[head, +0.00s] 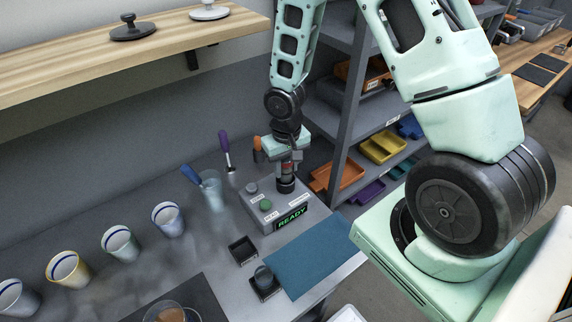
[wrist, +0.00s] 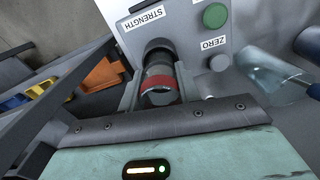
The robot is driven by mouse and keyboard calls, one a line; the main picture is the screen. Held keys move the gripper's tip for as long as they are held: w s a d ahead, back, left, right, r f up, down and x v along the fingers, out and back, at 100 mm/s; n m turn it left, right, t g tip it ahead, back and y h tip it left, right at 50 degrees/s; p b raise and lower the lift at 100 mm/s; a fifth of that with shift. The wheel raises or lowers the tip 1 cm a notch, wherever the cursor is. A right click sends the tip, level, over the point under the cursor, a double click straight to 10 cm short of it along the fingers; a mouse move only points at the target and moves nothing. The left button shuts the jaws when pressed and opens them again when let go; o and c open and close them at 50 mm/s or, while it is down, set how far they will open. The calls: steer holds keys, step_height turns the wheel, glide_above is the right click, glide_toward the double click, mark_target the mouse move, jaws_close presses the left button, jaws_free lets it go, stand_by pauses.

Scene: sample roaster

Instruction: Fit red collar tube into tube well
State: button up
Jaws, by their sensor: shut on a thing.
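The red collar tube (wrist: 160,84) is a grey, clear-ended tube with a red band. My gripper (wrist: 160,92) is shut on it, one finger on each side of the collar. In the head view my gripper (head: 287,163) points down over the back right of the grey meter box (head: 296,213). The tube well (wrist: 154,50) is a dark round socket beside the STRENGTH label, and it also shows as a black cylinder (head: 287,186) below the gripper. The tube's far end lines up with the well and meets it or overlaps it; how deep it sits is hidden.
The box has a green button (wrist: 214,15), a grey button and a lit READY display (head: 292,217). A glass with a blue-handled tool (head: 213,190) and a purple-handled tool (head: 226,150) stand close left. Shelving (head: 345,120) with coloured trays is close right.

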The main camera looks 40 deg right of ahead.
steer(key=shift+f+b, duration=1)
steer(key=shift+f, duration=0.3)
steer(key=shift+r, duration=0.15)
steer(key=shift+r+p, duration=1.25)
steer(key=shift+r, duration=0.05)
steer(key=shift+f+b, duration=1.1)
steer(key=shift+f, duration=0.35)
stand_by(0.8)
steer(key=o, duration=1.2)
steer(key=shift+c, duration=0.2)
step_height(320, 180, up, 18)
steer(key=shift+f+b, duration=0.25)
steer(key=shift+b, duration=0.1)
